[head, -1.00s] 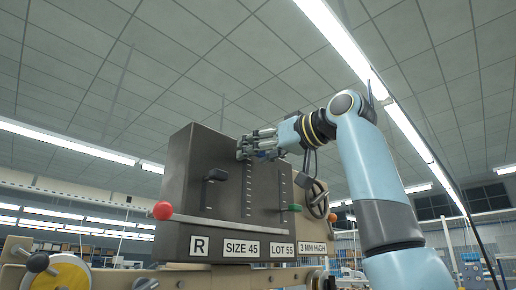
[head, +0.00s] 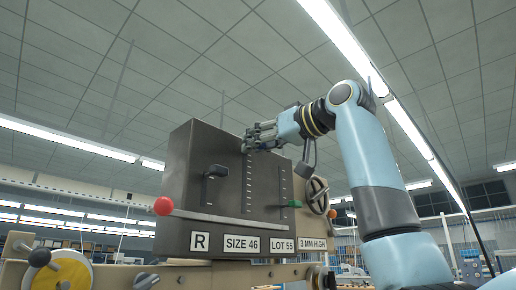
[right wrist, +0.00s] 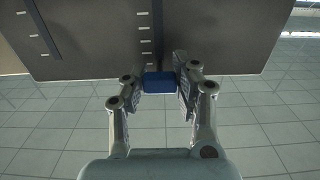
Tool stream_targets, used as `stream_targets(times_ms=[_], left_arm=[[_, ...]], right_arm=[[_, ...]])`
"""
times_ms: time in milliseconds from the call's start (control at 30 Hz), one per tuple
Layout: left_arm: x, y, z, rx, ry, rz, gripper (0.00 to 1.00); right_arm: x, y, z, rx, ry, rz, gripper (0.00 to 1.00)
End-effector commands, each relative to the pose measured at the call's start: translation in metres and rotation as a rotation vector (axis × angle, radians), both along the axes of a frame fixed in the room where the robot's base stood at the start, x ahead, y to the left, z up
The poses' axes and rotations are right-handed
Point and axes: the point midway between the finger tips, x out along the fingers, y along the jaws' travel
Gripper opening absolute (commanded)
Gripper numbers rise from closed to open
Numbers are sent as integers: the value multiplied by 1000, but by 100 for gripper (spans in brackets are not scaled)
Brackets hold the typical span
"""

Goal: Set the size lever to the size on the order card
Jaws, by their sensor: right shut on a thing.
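A dark upright machine panel (head: 215,150) has slots with scale marks. A plate below it reads SIZE 46 (head: 242,244). My right gripper (head: 250,139) is at the upper part of the middle slot (head: 247,187). In the right wrist view a blue knob (right wrist: 159,82) sits between the fingers, and the gripper is shut on it. I take this knob for the size lever; in the head view the fingers mostly hide it. My left gripper is not in view. I see no separate order card.
Other plates read R (head: 200,242), LOT 55 (head: 282,245) and 3 MM HIGH (head: 313,244). A black handle (head: 215,172), a red ball knob (head: 163,206), a green knob (head: 294,203) and a handwheel (head: 318,196) stand out from the machine. The space above is free.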

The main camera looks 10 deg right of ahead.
Motion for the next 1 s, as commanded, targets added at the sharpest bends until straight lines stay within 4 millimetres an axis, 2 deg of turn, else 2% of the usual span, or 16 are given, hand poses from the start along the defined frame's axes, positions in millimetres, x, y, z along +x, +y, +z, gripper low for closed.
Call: stream_targets(times_ms=[67,267,300,500,833,1000], left_arm=[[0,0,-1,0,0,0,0],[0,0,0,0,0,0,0],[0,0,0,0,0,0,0],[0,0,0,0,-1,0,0],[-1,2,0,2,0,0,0],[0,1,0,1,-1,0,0]], right_arm=[[0,0,8,0,-2,-1,0],[-1,0,10,2,-7,-2,0],[-1,0,10,3,-8,-2,29],[0,0,9,1,-5,-1,54],[-4,-3,8,-1,-3,-2,54],[-27,-19,7,-2,-6,-5,54]])
